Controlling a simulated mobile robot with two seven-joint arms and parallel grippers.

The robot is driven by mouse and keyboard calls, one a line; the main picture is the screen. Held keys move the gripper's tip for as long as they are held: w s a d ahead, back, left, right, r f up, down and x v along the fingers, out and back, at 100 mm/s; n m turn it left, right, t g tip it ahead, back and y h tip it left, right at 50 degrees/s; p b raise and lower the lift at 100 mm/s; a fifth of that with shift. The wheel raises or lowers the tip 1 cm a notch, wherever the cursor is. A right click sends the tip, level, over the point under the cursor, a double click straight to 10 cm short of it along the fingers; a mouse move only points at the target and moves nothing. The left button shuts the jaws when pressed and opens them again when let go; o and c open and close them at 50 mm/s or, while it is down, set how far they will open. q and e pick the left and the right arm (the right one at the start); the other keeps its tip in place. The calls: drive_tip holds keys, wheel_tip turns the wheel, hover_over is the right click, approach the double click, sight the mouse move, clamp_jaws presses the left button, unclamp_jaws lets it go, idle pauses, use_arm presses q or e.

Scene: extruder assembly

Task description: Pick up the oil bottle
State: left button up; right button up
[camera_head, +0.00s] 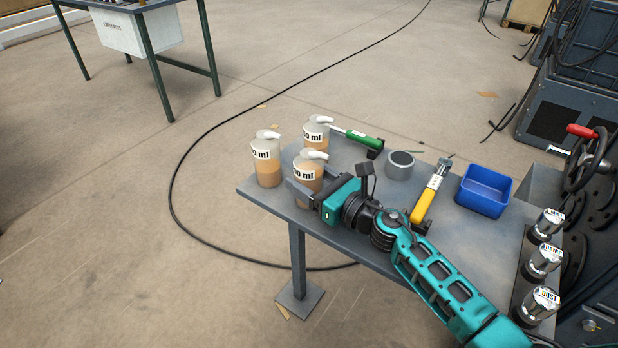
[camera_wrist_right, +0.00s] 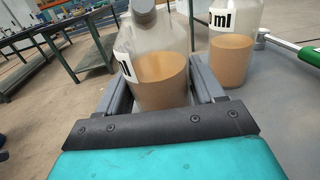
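Three clear oil bottles with white caps, white labels and amber oil stand at the left end of the table: a left bottle (camera_head: 266,160), a back bottle (camera_head: 316,131) and a front bottle (camera_head: 310,168). My right gripper (camera_head: 301,188) is at the front bottle, with a finger on each side of its lower part. In the right wrist view the front bottle (camera_wrist_right: 160,75) fills the space between the fingers; whether they touch it cannot be told. The back bottle (camera_wrist_right: 234,45) stands to its right there. My left gripper is not in view.
The grey table (camera_head: 462,232) also holds a green-handled tool (camera_head: 362,138), a grey ring (camera_head: 400,164), a yellow-handled tool (camera_head: 428,195) and a blue bin (camera_head: 484,190). Several silver-capped containers (camera_head: 546,225) stand at the right. The left bottle is close beside my gripper.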

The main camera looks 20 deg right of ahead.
drive_tip(key=c, duration=0.7)
drive_tip(key=shift+r, duration=0.15)
